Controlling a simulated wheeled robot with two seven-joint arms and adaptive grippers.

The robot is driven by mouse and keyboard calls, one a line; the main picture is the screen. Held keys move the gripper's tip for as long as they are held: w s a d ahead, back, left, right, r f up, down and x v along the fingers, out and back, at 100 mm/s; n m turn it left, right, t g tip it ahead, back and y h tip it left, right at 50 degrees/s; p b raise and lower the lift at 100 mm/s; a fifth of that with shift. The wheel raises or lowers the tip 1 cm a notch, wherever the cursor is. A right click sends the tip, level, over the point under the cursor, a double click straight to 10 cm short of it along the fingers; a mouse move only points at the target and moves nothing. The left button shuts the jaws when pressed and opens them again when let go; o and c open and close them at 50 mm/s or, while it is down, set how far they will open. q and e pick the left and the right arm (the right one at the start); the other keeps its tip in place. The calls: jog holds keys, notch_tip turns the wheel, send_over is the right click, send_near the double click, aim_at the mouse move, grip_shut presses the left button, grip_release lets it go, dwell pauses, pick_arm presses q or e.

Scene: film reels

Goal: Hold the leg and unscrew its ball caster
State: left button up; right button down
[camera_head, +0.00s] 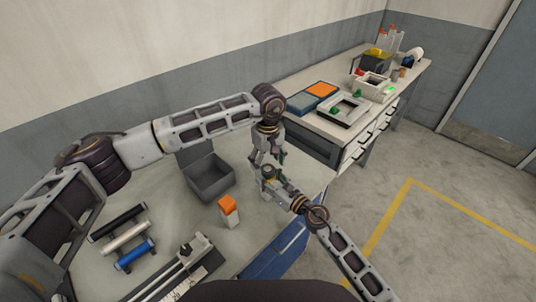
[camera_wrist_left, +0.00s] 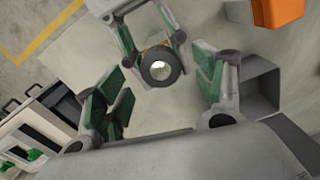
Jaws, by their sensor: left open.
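The leg (camera_wrist_left: 147,79) shows end-on in the left wrist view as a dark round ring. A pale ball caster (camera_wrist_left: 158,68) sits in its middle. My right gripper (camera_head: 270,177) has its green-padded fingers on either side of the leg and is shut on it; its fingers also show in the left wrist view (camera_wrist_left: 155,45). My left gripper (camera_head: 266,158) is open and empty, just above the right one. In the left wrist view its two fingers (camera_wrist_left: 160,92) stand apart, with the caster between and beyond them. The leg's lower part is hidden.
An open grey box (camera_head: 210,182) and an orange-topped block (camera_head: 229,212) stand on the table left of the grippers. Black, white and blue rods (camera_head: 134,254) lie at the left. A side bench (camera_head: 330,130) with trays stands behind right.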

pick_arm(q)
jog(key=shift+f, duration=1.15)
jog(key=shift+c, duration=0.4)
jog(key=c, duration=1)
jog(key=o, duration=1)
jog(key=shift+r, duration=0.1)
jog(key=shift+r, duration=2.2)
